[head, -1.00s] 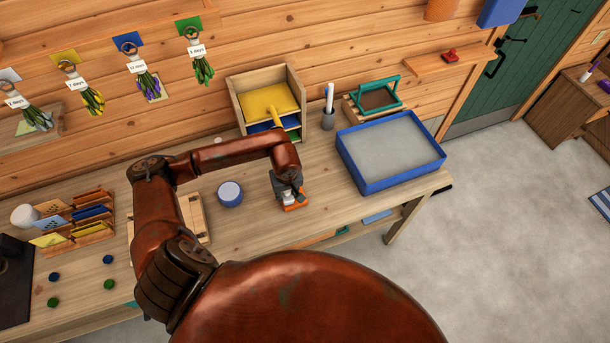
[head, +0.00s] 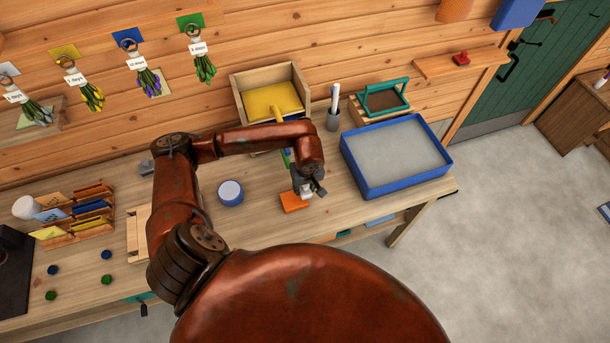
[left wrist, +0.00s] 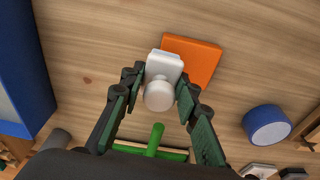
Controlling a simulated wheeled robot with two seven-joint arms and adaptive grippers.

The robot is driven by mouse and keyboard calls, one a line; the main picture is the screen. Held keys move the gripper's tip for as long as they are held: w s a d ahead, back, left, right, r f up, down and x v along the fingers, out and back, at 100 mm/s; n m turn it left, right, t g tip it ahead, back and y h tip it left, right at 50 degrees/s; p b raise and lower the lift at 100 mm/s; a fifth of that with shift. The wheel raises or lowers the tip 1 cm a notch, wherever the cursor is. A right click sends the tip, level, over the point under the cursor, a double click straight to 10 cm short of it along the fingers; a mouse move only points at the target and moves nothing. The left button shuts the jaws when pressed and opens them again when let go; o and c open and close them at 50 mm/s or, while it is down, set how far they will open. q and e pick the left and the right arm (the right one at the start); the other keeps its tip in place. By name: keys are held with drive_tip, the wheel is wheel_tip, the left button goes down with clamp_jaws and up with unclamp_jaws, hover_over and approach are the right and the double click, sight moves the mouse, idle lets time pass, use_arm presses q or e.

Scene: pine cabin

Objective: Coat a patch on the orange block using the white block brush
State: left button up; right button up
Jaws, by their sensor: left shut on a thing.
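The orange block (head: 293,203) lies flat on the bench, left of and in front of my left gripper (head: 309,188). My left gripper is shut on the white block brush (left wrist: 163,68), which has a pale rectangular body and a round knob. The brush also shows small in the head view (head: 301,186). In the left wrist view the brush sits between both fingers and overlaps the left edge of the orange block (left wrist: 202,58). I cannot tell whether its underside touches the block. My right gripper is in neither view.
A round blue pot with a whitish top (head: 230,198) stands left of the block. A large blue tray (head: 378,190) with grey filling stands to the right. Behind are a wooden tray unit (head: 240,95) with a yellow top and a pen cup (head: 333,122). Bench around the block is clear.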

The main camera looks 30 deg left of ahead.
use_arm(q)
drive_tip(key=shift+r+p, duration=0.3)
drive_tip(key=shift+r, duration=0.6)
drive_tip(key=shift+r+p, duration=0.55)
drive_tip(key=shift+r, duration=0.95)
